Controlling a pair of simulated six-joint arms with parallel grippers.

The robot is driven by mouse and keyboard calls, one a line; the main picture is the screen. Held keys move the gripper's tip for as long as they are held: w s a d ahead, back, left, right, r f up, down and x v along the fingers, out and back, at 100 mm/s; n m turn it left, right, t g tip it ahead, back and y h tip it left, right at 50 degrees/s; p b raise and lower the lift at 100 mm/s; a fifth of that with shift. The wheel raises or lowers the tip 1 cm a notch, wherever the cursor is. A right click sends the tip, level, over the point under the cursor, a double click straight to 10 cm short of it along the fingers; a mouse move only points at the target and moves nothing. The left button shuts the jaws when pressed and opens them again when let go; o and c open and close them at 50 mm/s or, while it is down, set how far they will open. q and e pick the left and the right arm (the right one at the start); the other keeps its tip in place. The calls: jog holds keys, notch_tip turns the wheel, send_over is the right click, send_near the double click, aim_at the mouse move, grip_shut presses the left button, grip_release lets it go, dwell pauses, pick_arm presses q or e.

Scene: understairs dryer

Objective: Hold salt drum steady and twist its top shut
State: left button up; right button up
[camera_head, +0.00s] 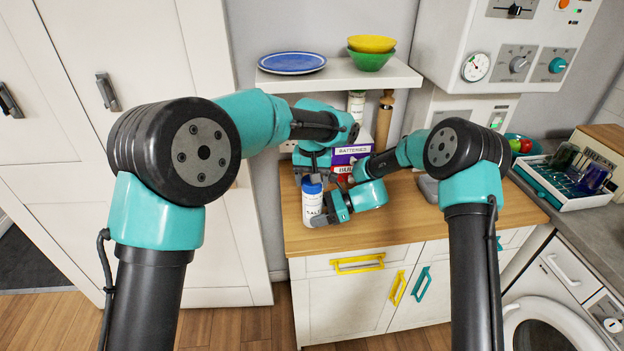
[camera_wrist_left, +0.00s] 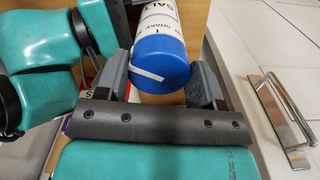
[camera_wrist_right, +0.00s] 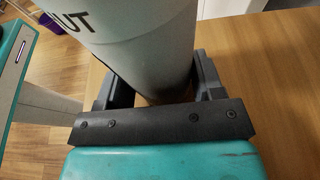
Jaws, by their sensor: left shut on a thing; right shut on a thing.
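The salt drum (camera_head: 312,211) is white with a blue top (camera_head: 311,187) and stands upright near the wooden worktop's left front edge. My left gripper (camera_head: 312,177) comes down from above and is shut on the blue top. In the left wrist view the blue top (camera_wrist_left: 163,62) sits between its fingers (camera_wrist_left: 160,78), with a white pointer line on it. My right gripper (camera_head: 318,212) is shut on the white body from the side. In the right wrist view the body (camera_wrist_right: 150,40) fills the jaws (camera_wrist_right: 160,82), with part of a word ending "UT" showing. Whether the pointer meets a mark is hidden.
Boxes (camera_head: 350,155), one purple and one red, stand close behind the drum on the worktop (camera_head: 420,215). A shelf (camera_head: 340,77) with a blue plate and bowls hangs above. A tray (camera_head: 560,185) lies to the right. The worktop's front right is clear.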

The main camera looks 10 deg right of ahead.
pick_arm(q)
jog(key=shift+n, duration=0.4)
jog(key=o, duration=0.9)
jog(key=shift+o, duration=0.2)
notch_tip(320, 180, up, 12)
dwell(0.4)
pick_arm(e)
jog(key=o, duration=0.8)
